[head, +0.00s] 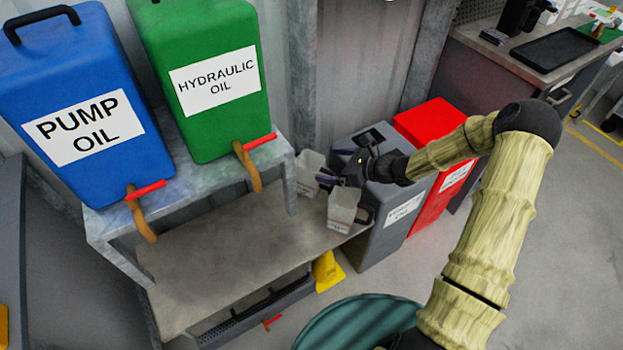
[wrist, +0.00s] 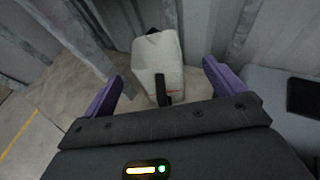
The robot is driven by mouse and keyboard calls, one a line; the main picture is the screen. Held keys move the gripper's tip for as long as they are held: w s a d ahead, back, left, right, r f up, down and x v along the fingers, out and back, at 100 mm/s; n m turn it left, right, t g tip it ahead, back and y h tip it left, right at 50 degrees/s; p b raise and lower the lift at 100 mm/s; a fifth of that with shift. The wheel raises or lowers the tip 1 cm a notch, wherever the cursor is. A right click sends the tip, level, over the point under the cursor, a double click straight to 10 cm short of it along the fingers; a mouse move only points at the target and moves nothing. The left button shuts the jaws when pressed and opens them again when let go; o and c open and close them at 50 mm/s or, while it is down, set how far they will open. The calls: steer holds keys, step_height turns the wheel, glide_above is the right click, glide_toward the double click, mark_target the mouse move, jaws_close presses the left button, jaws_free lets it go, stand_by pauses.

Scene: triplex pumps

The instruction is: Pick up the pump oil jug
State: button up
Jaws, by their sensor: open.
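Two small whitish jugs stand near the right end of the bench in the head view: a nearer jug (head: 343,207) and a farther jug (head: 309,172). Both carry small labels that I cannot read, so I cannot tell which is the pump oil jug. My gripper (head: 338,178) is close to both jugs, with its purple fingers apart. In the wrist view, a white jug (wrist: 157,58) with a dark handle shows ahead, between the open fingers of my gripper (wrist: 163,72). Nothing is held. I cannot tell which of the two jugs this is.
The blue pump oil tank (head: 85,100) and green hydraulic oil tank (head: 205,75) stand on a raised metal shelf (head: 190,190). The jugs' bench (head: 215,265) lies below. A grey bin (head: 385,225) and a red bin (head: 440,200) stand to the right. A corrugated wall is behind.

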mark_target(317, 164)
steer(key=shift+a, duration=0.15)
steer(key=x, duration=0.5)
steer(key=shift+s+a+r+b, duration=0.1)
steer(key=shift+s+a+b, duration=0.05)
steer(key=shift+a+b, duration=0.15)
steer(key=shift+d, duration=0.1)
steer(key=c, duration=1.4)
